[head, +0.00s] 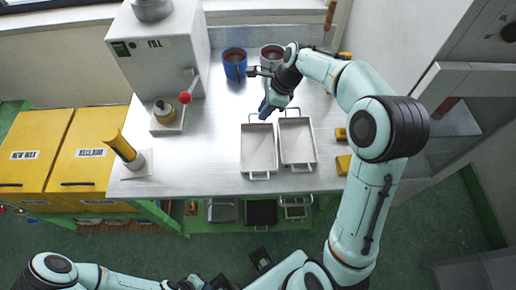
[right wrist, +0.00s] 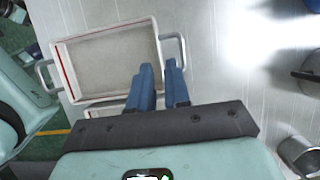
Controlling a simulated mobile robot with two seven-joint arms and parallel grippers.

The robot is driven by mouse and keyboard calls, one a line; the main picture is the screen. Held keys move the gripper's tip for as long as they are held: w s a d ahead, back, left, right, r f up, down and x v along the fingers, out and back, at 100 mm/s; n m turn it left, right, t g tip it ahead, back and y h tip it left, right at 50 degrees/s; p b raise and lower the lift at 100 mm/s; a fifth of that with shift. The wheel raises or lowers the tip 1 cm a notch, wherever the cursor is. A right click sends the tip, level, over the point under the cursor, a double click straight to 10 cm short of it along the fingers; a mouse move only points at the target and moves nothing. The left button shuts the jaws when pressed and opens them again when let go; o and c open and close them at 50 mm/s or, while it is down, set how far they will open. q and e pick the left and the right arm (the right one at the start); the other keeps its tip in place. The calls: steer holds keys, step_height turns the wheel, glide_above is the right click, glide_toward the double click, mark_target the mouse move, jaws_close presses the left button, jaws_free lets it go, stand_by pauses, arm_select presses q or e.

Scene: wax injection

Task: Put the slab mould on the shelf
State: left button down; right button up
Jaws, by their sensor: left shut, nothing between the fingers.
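Two shallow pale metal trays with wire handles lie side by side on the worktable: a left one (head: 258,149) and a right one (head: 298,141). Either could be the slab mould; I cannot tell which. My right gripper (head: 268,107) has blue fingers above the back end of the left tray. In the right wrist view, the fingers (right wrist: 160,88) stand slightly apart beside that tray (right wrist: 108,60) and its back handle (right wrist: 183,48), with no tray visibly held. The other tray is mostly hidden behind the gripper. My left gripper (head: 212,284) is low at the bottom edge, partly cut off, shut and empty.
A green lower shelf (head: 200,227) under the table holds a grey mould (head: 222,210), a black one (head: 261,212) and a pale one (head: 295,207). A blue mug (head: 234,64) and a grey mug (head: 272,56) stand behind the trays. The fill machine (head: 160,50) is left.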

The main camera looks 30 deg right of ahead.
steer(key=x, duration=0.5)
steer(key=shift+s+f+b, duration=0.1)
steer(key=shift+f+b, duration=0.1)
steer(key=shift+b, duration=0.1)
jaws_close()
steer(key=shift+d+r, duration=0.1)
